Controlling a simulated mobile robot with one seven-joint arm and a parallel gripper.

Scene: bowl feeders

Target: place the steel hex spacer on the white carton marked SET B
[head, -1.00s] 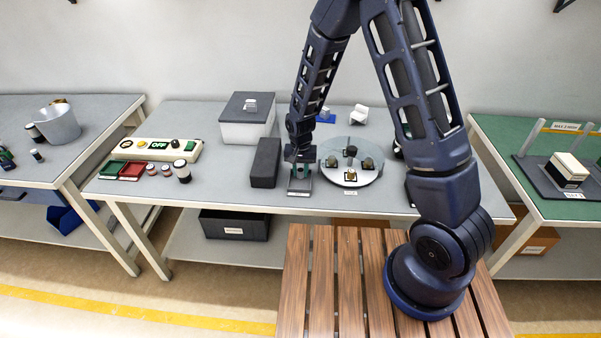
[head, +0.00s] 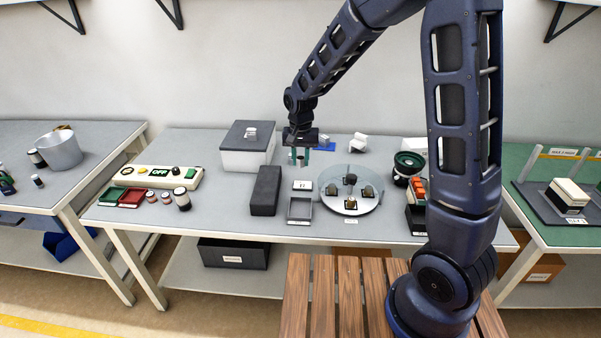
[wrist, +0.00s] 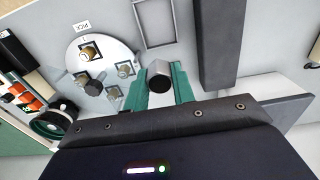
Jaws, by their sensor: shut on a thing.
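No marking SET B can be read, so I cannot tell which thing is that carton. A white block (head: 568,192) sits on a dark stand on the right green table; the label there is too small to read.
A white box with a dark lid (head: 245,157) stands behind left. A black-green bowl (head: 408,164) and orange parts (head: 419,189) are at the right.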

